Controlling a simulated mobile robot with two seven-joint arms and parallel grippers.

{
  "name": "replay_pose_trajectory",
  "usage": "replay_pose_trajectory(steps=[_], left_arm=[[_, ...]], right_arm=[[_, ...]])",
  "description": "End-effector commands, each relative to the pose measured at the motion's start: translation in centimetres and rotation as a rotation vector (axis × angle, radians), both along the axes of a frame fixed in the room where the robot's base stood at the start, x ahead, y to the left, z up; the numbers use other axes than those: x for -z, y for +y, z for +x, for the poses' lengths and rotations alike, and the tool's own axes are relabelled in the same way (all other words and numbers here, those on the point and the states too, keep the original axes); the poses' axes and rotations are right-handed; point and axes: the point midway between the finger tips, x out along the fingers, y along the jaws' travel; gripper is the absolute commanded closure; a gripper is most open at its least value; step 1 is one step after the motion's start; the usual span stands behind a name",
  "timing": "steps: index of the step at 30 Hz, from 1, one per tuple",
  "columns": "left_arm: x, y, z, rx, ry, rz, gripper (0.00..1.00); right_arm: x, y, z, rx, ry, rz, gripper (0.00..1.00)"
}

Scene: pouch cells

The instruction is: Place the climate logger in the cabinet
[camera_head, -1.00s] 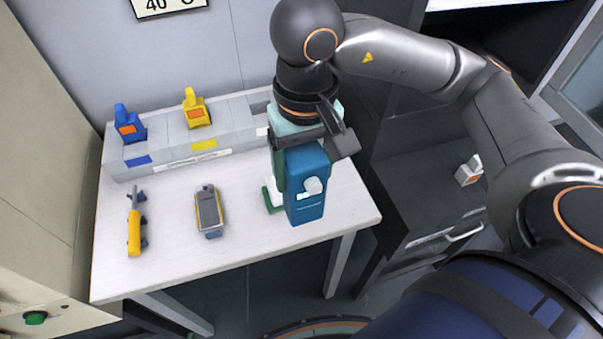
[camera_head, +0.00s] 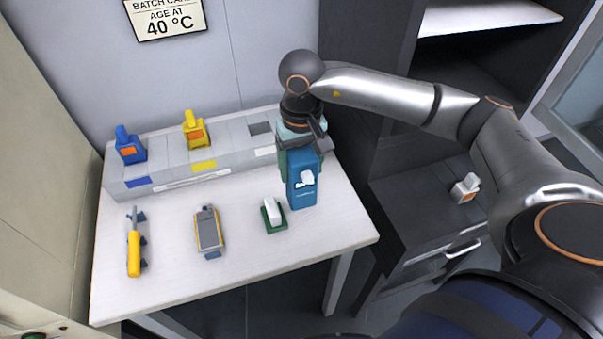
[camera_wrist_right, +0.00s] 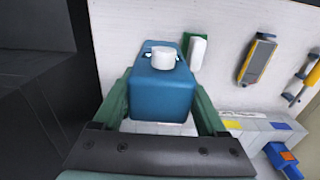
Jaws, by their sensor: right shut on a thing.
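The climate logger, which I take to be the blue box with a white knob (camera_head: 303,194), is held upright at the right end of the white table. My right gripper (camera_head: 299,158) is shut on it, with a green finger on each side. In the right wrist view the logger (camera_wrist_right: 162,88) sits between the fingers (camera_wrist_right: 160,108). Its underside is hidden, so I cannot tell whether it touches the table. A dark cabinet with a pale shelf (camera_head: 490,17) stands open at the upper right. My left gripper is not in view.
A white item on a green base (camera_head: 272,213), a grey-yellow meter (camera_head: 209,231) and a yellow tool (camera_head: 134,253) lie on the table (camera_head: 255,252). A grey rack (camera_head: 228,155) holds blue and yellow pieces. A low dark drawer unit (camera_head: 425,222) carries a white piece (camera_head: 465,188).

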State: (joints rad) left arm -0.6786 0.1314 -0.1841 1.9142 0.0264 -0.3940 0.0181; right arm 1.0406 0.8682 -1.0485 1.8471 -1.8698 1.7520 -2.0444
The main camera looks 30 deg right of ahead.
Motion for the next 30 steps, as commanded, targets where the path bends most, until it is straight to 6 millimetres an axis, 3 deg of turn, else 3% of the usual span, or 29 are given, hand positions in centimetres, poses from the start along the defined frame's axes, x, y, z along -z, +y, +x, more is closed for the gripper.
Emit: replay_pose_trajectory(steps=[7,20,21,27,30], left_arm=[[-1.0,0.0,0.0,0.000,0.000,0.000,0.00],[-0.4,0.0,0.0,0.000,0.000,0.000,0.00],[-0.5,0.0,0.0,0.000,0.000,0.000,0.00],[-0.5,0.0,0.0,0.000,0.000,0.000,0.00],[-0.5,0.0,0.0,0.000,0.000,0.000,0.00]], right_arm=[[3.2,-0.3,0.3,0.000,0.005,-0.002,0.90],[4.0,-0.3,0.3,0.000,0.000,-0.002,0.90],[4.0,-0.3,0.3,0.000,0.001,-0.002,0.23],[3.9,-0.3,0.3,0.000,0.001,-0.002,0.01],[3.9,-0.3,0.3,0.001,0.001,-0.002,0.00]])
